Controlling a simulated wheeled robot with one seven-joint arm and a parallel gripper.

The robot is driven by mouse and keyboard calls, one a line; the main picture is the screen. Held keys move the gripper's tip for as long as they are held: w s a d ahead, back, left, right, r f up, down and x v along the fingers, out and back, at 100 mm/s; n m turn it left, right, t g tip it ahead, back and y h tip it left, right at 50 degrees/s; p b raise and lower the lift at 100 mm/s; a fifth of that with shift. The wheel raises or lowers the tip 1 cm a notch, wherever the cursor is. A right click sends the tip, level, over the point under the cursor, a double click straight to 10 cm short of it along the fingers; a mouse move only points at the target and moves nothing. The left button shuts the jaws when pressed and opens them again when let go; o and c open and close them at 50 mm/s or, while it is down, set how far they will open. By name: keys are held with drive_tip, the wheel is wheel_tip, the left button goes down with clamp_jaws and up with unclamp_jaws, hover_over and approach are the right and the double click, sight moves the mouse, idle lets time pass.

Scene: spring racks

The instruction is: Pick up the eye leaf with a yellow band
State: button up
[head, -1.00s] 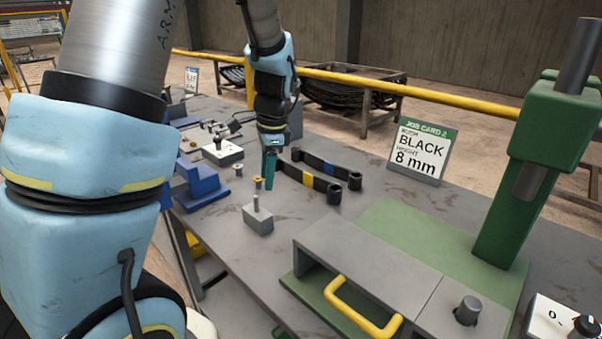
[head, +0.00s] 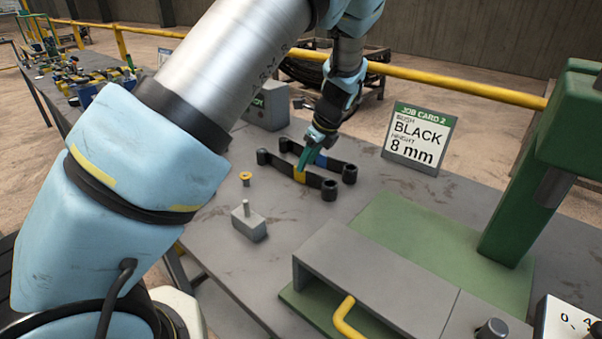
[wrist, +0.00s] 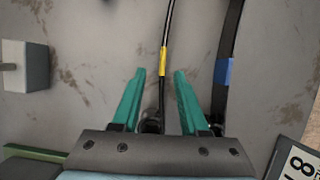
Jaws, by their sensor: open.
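The eye leaf with a yellow band (head: 318,181) is a dark, narrow bar with a rolled eye at each end, lying on the grey bench. Its yellow band (wrist: 163,61) shows in the wrist view just beyond my fingertips, between their lines. My gripper (head: 301,168) is open above this leaf near its band, its teal fingers (wrist: 157,85) on either side of the leaf in the wrist view. I cannot tell the exact height. A similar leaf with a blue band (head: 321,160) lies behind it, to the right in the wrist view (wrist: 229,40).
A grey block with a pin (head: 249,225) and a small yellow-topped piece (head: 246,176) stand left of the leaves. A job card (head: 420,137) stands to the right. A green press (head: 525,180) and grey housing with yellow handle (head: 345,318) are nearer.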

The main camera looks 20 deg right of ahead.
sight(294, 172)
drive_tip(key=shift+w+p+x, duration=0.15)
drive_tip(key=shift+p+x, duration=0.5)
drive_tip(key=shift+x, duration=0.65)
drive_tip(key=shift+w+p+x, duration=0.15)
drive_tip(key=shift+p+x, duration=0.45)
drive_tip(key=shift+x, duration=0.7)
drive_tip(key=shift+r, duration=0.1)
clamp_jaws()
drive_tip(key=shift+r, duration=0.1)
